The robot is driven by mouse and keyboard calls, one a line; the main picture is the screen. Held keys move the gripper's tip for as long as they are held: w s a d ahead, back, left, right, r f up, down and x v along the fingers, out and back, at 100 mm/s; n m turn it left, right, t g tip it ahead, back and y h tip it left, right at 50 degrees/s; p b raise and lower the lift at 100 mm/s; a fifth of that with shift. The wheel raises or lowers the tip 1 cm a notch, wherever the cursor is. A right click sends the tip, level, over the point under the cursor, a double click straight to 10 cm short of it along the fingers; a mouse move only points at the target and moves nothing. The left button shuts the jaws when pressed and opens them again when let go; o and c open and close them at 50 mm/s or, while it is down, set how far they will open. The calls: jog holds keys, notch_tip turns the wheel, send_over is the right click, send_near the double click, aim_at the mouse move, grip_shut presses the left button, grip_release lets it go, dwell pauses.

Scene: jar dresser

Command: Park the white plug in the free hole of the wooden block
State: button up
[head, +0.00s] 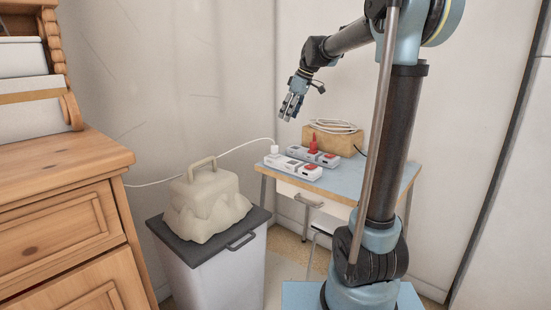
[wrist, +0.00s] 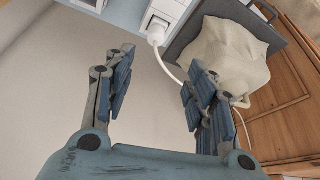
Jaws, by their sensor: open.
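The white plug (head: 274,149) sits at the left end of the front white power strip (head: 293,168) on the small blue-topped table. Its white cord runs left toward the dresser. The plug also shows near the top of the wrist view (wrist: 157,34), beyond my fingers. The wooden block (head: 345,144) stands at the back of the table with a coiled pale cable on top; I cannot make out its holes. My gripper (head: 291,107) is open and empty, above the table's back left, higher than the plug. Its spread fingers (wrist: 160,82) show in the wrist view.
A second power strip (head: 314,156) with a red plug (head: 313,145) lies behind the first. A lumpy beige covered case with a handle (head: 205,200) sits on a grey-lidded bin (head: 222,262). A wooden dresser (head: 60,215) stands left. Walls close in behind the table.

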send_near(275, 146)
jog(key=x, duration=0.5)
jog(key=shift+w+a, duration=0.2)
jog(key=shift+w, duration=0.15)
jog(key=shift+x, duration=2.7)
jog(key=shift+d, duration=0.15)
jog(key=shift+c, duration=0.6)
jog(key=c, duration=1.1)
